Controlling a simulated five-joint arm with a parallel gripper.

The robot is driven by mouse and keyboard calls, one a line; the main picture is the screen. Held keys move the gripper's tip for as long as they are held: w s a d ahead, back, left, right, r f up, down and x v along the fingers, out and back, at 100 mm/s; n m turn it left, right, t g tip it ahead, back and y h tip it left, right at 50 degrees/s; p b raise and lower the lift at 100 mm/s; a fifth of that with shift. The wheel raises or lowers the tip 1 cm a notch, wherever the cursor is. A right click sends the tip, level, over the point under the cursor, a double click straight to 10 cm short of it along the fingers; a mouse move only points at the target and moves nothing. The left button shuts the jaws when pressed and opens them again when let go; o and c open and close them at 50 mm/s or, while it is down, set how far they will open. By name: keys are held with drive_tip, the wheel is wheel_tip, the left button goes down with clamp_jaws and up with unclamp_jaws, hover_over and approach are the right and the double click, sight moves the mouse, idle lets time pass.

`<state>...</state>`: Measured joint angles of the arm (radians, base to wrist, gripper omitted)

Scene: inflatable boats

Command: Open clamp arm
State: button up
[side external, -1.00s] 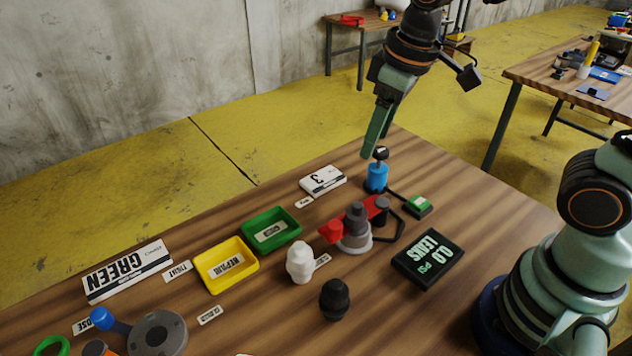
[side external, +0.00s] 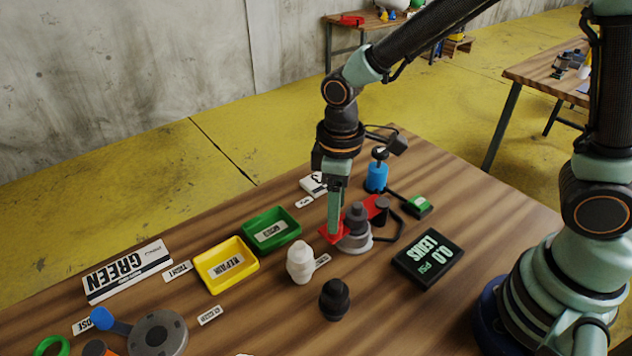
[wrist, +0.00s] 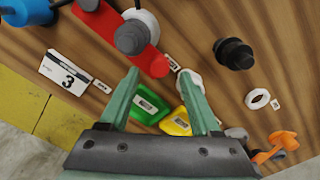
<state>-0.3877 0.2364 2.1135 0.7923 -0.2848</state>
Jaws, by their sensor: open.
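The red clamp arm (side external: 373,207) is a flat bar lying over the round grey clamp base (side external: 356,244) with its grey cylinder (side external: 355,216). My gripper (side external: 333,233) points down at the left end of the red bar, which it partly hides in the side view. In the wrist view my gripper (wrist: 158,74) is open, and the rounded end of the red clamp arm (wrist: 151,62) shows between the two fingertips. I see no clear contact, and cannot tell the exact height gap. The grey cylinder (wrist: 131,38) stands beside that end.
A white valve (side external: 300,262) and a black valve (side external: 335,300) stand nearby in front. Green (side external: 290,215) and yellow (side external: 205,275) trays lie to the left. A blue pump (side external: 376,178) with a hose is behind, a black gauge display (side external: 455,275) to the right.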

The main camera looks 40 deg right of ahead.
drive_tip(key=shift+f, duration=2)
clamp_jaws()
